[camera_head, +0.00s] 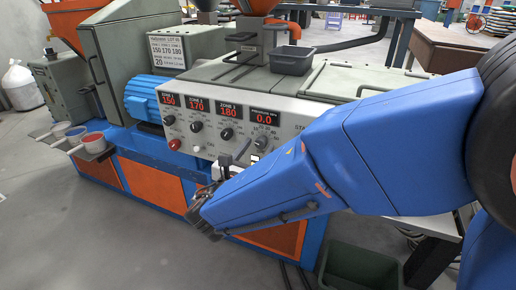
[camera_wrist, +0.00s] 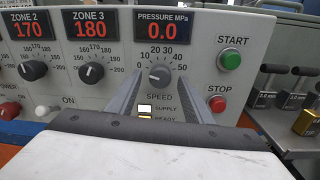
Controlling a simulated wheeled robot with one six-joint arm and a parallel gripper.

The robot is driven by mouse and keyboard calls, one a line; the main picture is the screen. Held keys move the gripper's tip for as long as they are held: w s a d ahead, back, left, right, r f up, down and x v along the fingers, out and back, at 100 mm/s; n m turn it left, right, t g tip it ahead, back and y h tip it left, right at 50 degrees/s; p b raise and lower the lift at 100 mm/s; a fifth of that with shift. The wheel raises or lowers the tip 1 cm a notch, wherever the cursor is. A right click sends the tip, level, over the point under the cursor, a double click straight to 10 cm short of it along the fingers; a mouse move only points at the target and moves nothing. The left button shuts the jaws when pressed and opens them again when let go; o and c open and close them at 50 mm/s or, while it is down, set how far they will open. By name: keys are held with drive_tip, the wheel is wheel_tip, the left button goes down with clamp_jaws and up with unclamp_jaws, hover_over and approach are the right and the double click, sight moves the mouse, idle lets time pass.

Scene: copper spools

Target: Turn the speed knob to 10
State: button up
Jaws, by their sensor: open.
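The speed knob (camera_wrist: 159,76) is a small grey dial on the pale control panel, with SPEED printed below it and a 0 to 50 scale around it. Its exact pointer setting is too small to read surely. It also shows in the head view (camera_head: 261,142), under the pressure display. My gripper (camera_wrist: 160,92) is open and empty. In the wrist view its two grey fingers reach toward the panel on either side of the knob, apparently without touching it. In the head view my gripper (camera_head: 236,158) is in front of the panel, low and left of the knob.
The pressure display (camera_wrist: 162,28) reads 0.0. The zone 3 knob (camera_wrist: 91,72) is to the left. The green start button (camera_wrist: 229,60) and red stop button (camera_wrist: 217,104) are close on the right. Lit supply and ready lamps (camera_wrist: 145,109) are below.

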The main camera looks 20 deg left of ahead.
drive_tip(key=shift+w, duration=0.4)
drive_tip(key=c, duration=1.1)
drive_tip(key=shift+o, duration=0.2)
drive_tip(key=shift+m, duration=2.9)
drive_tip(key=o, duration=1.1)
drive_tip(key=shift+c, duration=0.2)
